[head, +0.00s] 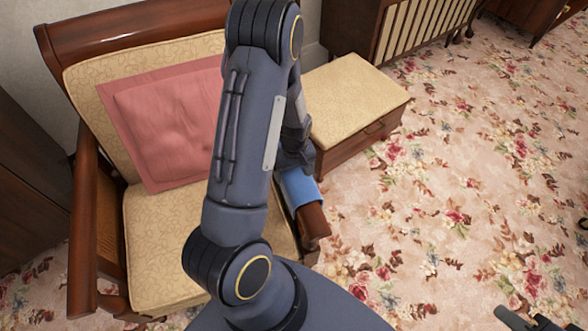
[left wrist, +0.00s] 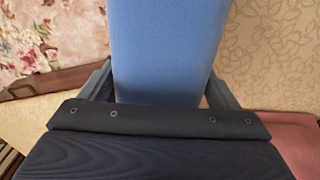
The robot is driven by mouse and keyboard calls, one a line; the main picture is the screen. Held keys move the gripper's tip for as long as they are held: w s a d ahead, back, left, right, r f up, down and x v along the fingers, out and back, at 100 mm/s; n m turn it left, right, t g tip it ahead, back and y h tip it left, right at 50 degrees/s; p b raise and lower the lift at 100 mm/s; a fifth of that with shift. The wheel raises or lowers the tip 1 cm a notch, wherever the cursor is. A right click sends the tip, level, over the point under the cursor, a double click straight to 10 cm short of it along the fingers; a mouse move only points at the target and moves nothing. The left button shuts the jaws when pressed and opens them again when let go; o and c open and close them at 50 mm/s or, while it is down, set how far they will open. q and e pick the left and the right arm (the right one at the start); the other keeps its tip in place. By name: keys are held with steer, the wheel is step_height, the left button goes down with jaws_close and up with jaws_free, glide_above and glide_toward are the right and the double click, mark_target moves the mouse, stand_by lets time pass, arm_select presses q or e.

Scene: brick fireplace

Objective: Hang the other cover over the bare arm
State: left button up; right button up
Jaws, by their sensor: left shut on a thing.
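The wooden armchair (head: 150,38) has patterned cream upholstery. Its picture-left arm (head: 84,200) shows bare brown wood. A blue cover (head: 300,188) lies at the picture-right arm (head: 314,224), whose front wood shows below it. My left gripper (head: 297,160) is shut on this blue cover at the cover's far end, partly hidden by my own forearm. In the left wrist view the cover (left wrist: 168,45) runs between the two fingers (left wrist: 160,92). Whether it rests fully on the wood is hidden. Dark tips of my right gripper (head: 528,319) show at the bottom right, cut off by the frame.
A pink cushion (head: 165,125) leans on the chair's backrest. A cream-topped wooden stool (head: 355,98) stands close to the picture-right arm, beside my left gripper. A slatted cabinet (head: 415,30) is behind it. The floral carpet (head: 450,180) is clear at the right.

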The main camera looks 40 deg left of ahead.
arm_select(q)
steer(key=shift+f, duration=0.3)
steer(key=o, duration=0.9)
steer(key=shift+r, duration=0.15)
step_height(320, 180, up, 7)
steer(key=shift+r+p, duration=0.1)
steer(key=shift+p, duration=0.75)
steer(key=shift+r, duration=0.2)
